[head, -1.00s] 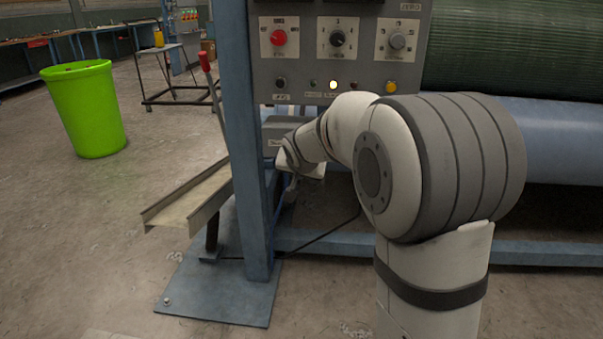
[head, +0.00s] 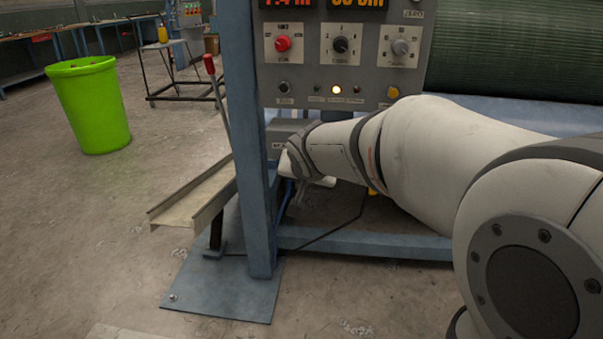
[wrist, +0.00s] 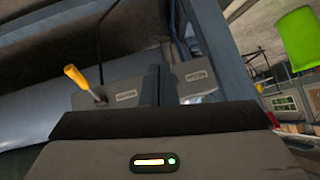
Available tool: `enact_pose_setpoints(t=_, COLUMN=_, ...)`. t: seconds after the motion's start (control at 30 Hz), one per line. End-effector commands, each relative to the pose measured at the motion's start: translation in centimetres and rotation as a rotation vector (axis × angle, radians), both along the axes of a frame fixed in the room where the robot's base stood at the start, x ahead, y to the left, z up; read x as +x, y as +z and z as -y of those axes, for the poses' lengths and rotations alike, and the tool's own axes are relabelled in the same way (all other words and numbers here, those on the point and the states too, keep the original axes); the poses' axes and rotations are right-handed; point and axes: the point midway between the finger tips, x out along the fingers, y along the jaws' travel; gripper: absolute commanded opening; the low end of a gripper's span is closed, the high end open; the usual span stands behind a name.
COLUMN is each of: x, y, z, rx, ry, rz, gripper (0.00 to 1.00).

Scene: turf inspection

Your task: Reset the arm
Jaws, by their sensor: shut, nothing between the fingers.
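My arm reaches in from the right in the head view. In the head view the fingertips are hard to make out. A grey labelled box (head: 283,136) is close beside the wrist. In the wrist view a grey box (wrist: 120,96) carries a yellow-handled lever (wrist: 76,77).
A red-handled lever (head: 210,66) and a metal channel (head: 190,195) stand left of the post. A blue roller and a green turf roll (head: 520,45) lie behind my arm. A bright green bin (head: 92,105) stands at the left. The floor at the front left is clear.

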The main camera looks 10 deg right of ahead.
Motion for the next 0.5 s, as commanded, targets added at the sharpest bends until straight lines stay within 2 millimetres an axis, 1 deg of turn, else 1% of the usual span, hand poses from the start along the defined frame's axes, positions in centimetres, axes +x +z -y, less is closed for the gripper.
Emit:
enact_pose_setpoints(t=0.27, x=0.0, y=0.2, z=0.0, rx=-0.001, ry=0.0, rz=-0.001, gripper=0.0)
enact_pose_setpoints(t=0.37, x=-0.7, y=1.4, z=0.3, rx=-0.009, ry=0.003, rz=-0.014, gripper=0.0)
enact_pose_setpoints(t=0.47, x=-2.2, y=3.6, z=0.8, rx=-0.029, ry=0.011, rz=-0.05, gripper=0.0)
enact_pose_setpoints(t=0.5, x=-3.1, y=4.7, z=1.1, rx=-0.04, ry=0.016, rz=-0.071, gripper=0.0)
